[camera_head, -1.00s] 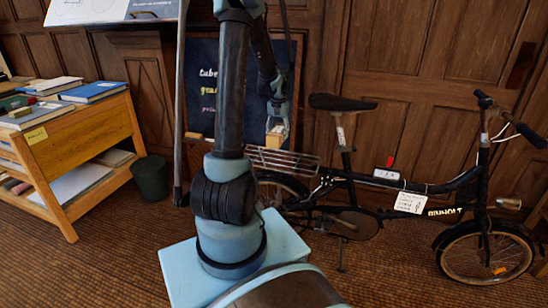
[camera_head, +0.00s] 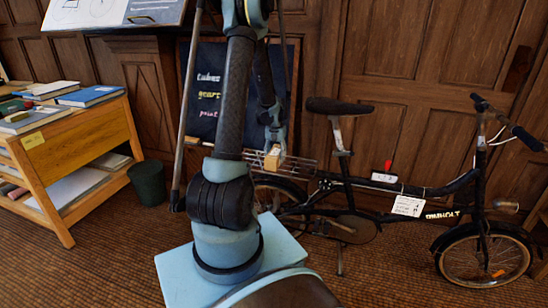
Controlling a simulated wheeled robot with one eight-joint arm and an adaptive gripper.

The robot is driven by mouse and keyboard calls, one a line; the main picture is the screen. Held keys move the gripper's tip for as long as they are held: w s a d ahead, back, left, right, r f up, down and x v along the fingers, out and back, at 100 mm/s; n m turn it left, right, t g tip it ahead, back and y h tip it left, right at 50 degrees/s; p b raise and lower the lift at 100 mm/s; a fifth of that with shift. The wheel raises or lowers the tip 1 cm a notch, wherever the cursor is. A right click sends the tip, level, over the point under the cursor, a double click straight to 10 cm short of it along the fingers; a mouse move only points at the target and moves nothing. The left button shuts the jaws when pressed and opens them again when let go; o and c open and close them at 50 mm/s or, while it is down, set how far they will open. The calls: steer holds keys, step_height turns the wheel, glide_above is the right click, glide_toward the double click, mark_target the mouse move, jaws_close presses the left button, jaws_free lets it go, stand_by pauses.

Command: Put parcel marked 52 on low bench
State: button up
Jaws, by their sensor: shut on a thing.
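My gripper (camera_head: 272,148) hangs near the middle of the view, in front of a dark lettered board. It is shut on a small tan parcel (camera_head: 272,160), which shows below the fingers. The parcel is in line with the rear rack of a bicycle; I cannot tell whether it touches the rack. Its number is too small to read. No piece of furniture can be told for sure as the low bench.
The black bicycle (camera_head: 380,187) stands against the panelled wall, its wire rear rack (camera_head: 298,169) close to the parcel. A wooden shelf unit (camera_head: 82,145) with books stands at the left. A dark bin (camera_head: 148,182) is beside it. Brown floor is open in front.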

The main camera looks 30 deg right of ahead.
steer(key=o, duration=1.4)
steer(key=shift+f, duration=0.1)
